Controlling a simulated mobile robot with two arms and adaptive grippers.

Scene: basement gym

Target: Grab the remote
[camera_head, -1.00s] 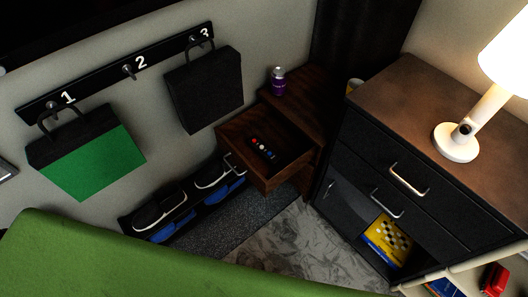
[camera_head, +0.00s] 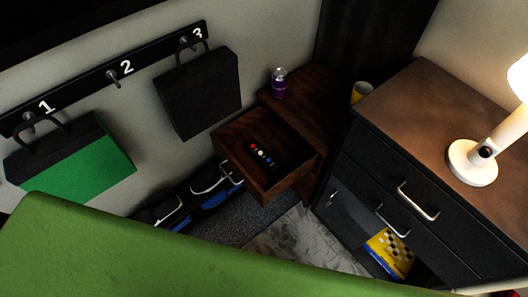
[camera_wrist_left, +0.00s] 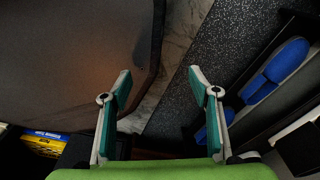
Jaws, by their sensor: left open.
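The remote (camera_head: 262,154) is a slim black bar with red, white and blue buttons. It lies in the open, dark wooden drawer (camera_head: 280,184) of a small nightstand (camera_head: 306,92), near the middle of the head view. My left gripper (camera_wrist_left: 160,75) shows only in the left wrist view; its two teal-padded fingers are wide apart with nothing between them. The remote is not visible in that view, so I cannot tell its distance from the gripper. My right gripper is in neither view.
A purple can (camera_head: 280,83) and a yellow cup (camera_head: 361,92) stand behind the drawer. A dark dresser (camera_head: 360,165) with a white lamp (camera_head: 472,163) is at right. Bags (camera_head: 199,92) hang from wall hooks at left. Blue shoes (camera_wrist_left: 274,70) sit on a low rack.

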